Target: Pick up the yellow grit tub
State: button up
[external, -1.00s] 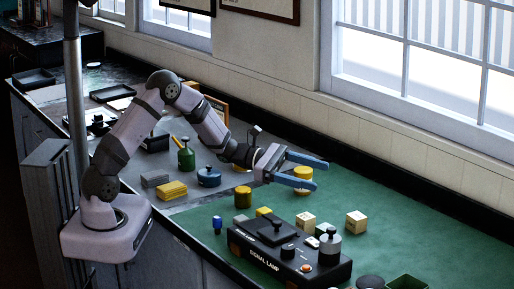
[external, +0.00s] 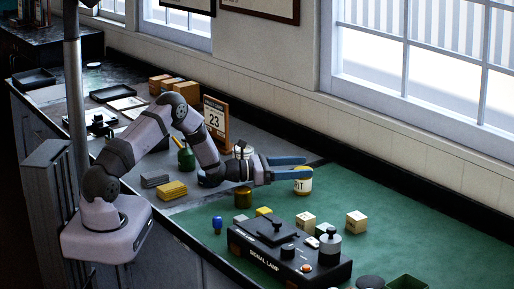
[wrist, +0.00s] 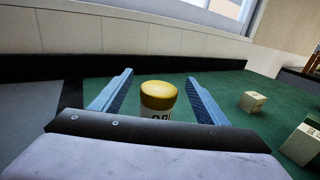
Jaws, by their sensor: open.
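The yellow grit tub (external: 303,187) stands upright on the green mat, with a yellow lid and a white label showing "RIT". In the wrist view the tub (wrist: 158,98) appears between the two blue fingers, its lower part hidden by my gripper's body. My gripper (external: 307,167) is open and held low, fingers pointing toward the tub. In the external view the nearer finger crosses in front of the tub's top. The fingers (wrist: 159,76) show a gap on both sides of the tub, and no contact is visible.
Wooden blocks (external: 356,222) and the black signal lamp (external: 290,254) are nearer the front. A calendar (external: 216,122) stands behind my arm.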

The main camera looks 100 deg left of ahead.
jog(key=shift+f, duration=1)
jog(key=shift+f, duration=0.1)
jog(key=shift+f+p, duration=0.3)
jog(key=shift+p+x, duration=0.75)
jog(key=shift+x, duration=1.75)
jog(key=shift+d, duration=0.1)
jog(key=shift+c, duration=0.6)
jog(key=shift+r, duration=0.1)
jog(key=c, duration=1.2)
jog(key=shift+r, duration=0.1)
jog(key=shift+r+b, duration=1.5)
jog(key=shift+r, duration=3.4)
